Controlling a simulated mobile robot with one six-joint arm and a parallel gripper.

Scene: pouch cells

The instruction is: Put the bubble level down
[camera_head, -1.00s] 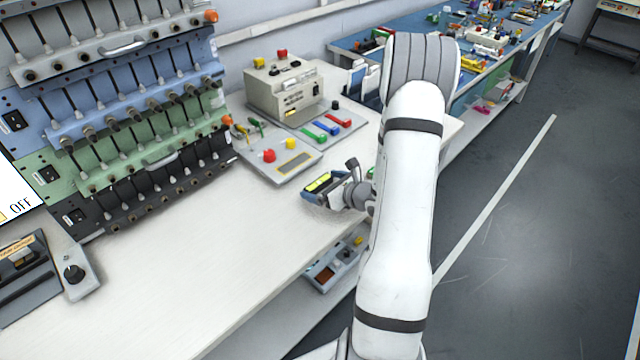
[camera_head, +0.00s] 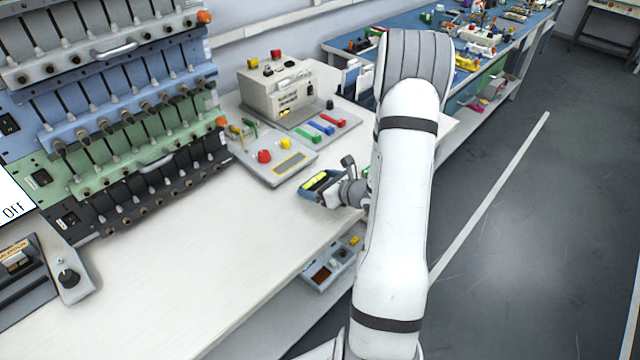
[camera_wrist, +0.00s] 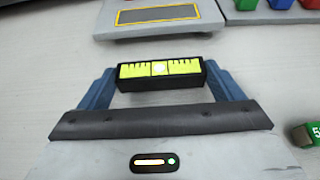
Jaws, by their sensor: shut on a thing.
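The bubble level is a small black bar with a yellow-green top. In the wrist view the bubble level (camera_wrist: 160,70) lies crosswise between the two blue fingers of my gripper (camera_wrist: 158,84), which is shut on its ends. In the head view the bubble level (camera_head: 319,182) shows in my gripper (camera_head: 318,188) over the white bench top (camera_head: 200,255), near its right edge. I cannot tell whether its underside touches the bench.
A grey panel with red and yellow buttons (camera_head: 275,160) is just behind the gripper. A beige device (camera_head: 285,95) and a plate with green, blue and red blocks (camera_head: 322,126) stand farther back. A small green block (camera_wrist: 306,134) is at the right.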

